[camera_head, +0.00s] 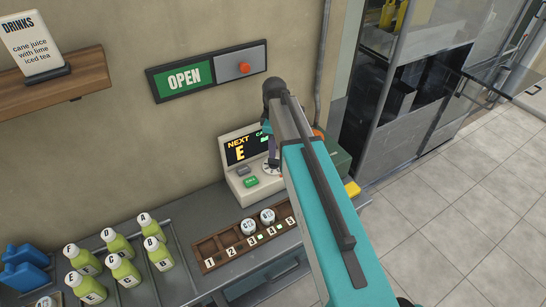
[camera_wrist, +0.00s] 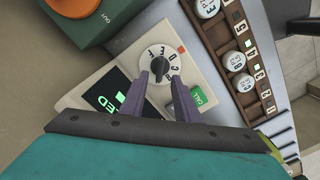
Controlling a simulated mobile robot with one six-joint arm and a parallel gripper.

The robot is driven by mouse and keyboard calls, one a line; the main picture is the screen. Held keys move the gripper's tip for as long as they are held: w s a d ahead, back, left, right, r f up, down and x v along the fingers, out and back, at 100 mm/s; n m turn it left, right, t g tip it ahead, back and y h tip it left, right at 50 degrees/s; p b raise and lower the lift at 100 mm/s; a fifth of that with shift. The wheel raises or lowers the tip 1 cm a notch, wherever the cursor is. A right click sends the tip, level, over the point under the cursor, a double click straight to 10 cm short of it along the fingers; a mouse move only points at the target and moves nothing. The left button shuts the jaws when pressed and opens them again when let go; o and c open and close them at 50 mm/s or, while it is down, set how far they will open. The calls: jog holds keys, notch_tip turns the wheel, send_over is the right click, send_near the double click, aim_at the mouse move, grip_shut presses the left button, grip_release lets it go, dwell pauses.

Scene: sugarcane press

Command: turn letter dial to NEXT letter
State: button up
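The letter dial (camera_wrist: 148,53) is a round white disc with black letters and a dark central knob, on the cream terminal. A small orange-red mark sits beside it; D and C are the letters nearest, but I cannot tell which lines up. In the head view, the terminal screen (camera_head: 240,150) reads NEXT with E below, and its right side is hidden by my arm. My gripper (camera_wrist: 164,72) has two purple fingers over the dial's lower part, with a gap between them. Their tips are close to the knob; contact is unclear.
A green CALL button (camera_wrist: 198,96) and a grey button are close to the right finger. A brown numbered rack (camera_head: 208,263) with white round-topped items stands in front of the terminal. Several green bottles (camera_head: 118,243) stand left. A green box (camera_wrist: 85,18) is beside the terminal.

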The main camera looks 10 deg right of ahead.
aim_at(274, 163)
jog(key=shift+f+p, duration=1)
jog(key=shift+f, duration=2.05)
grip_shut()
